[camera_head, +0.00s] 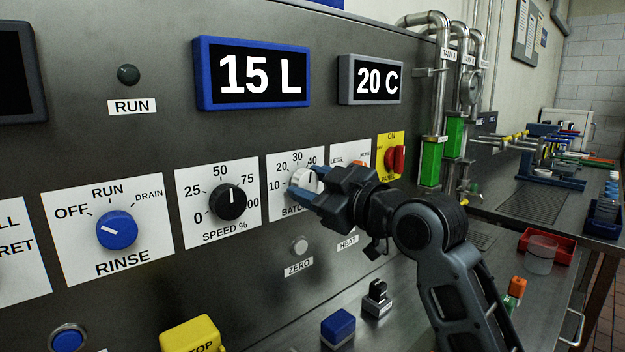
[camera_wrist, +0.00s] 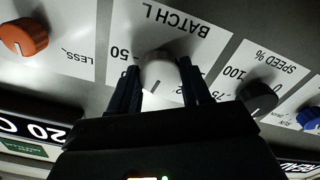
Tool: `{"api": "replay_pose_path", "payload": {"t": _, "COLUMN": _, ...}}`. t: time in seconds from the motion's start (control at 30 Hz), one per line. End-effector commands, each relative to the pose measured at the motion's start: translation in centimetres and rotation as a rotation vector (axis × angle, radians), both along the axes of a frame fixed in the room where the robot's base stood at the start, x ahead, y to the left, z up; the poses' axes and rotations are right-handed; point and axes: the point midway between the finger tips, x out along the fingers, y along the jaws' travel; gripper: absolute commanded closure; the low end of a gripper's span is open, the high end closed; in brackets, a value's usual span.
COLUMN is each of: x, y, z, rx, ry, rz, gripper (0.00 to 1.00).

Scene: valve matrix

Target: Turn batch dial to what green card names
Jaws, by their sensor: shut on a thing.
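The batch dial (camera_head: 302,182) is a pale round knob on a white plate marked 10, 20, 30, 40 in the head view. In the wrist view the batch dial (camera_wrist: 158,70) sits between my fingers, its short dark mark pointing roughly to the top of the scale. The exact number is hidden by my gripper there. My gripper (camera_head: 318,190) is shut on the knob; in the wrist view my gripper (camera_wrist: 162,82) has one finger on each side. A small green card (camera_wrist: 25,147) shows by the temperature display in the wrist view, its text too small to read.
A blue-framed display (camera_head: 251,73) reads 15 L; a grey-framed one (camera_head: 370,80) reads 20 C. The black speed dial (camera_head: 228,202) is left of the batch dial. An orange knob (camera_wrist: 24,38) and red switch (camera_head: 396,159) are close on the other side. A zero button (camera_head: 299,245) sits below.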

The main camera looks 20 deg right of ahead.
Motion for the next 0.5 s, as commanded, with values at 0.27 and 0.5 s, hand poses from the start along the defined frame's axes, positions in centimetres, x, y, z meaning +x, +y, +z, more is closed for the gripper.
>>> {"api": "replay_pose_path", "payload": {"t": 0.27, "x": 0.02, "y": 0.06, "z": -0.01, "rx": 0.245, "ry": 0.086, "rz": 0.000, "gripper": 0.83}}
{"api": "replay_pose_path", "payload": {"t": 0.5, "x": 0.03, "y": 0.03, "z": -0.09, "rx": 0.417, "ry": 0.143, "rz": -0.001, "gripper": 0.83}}
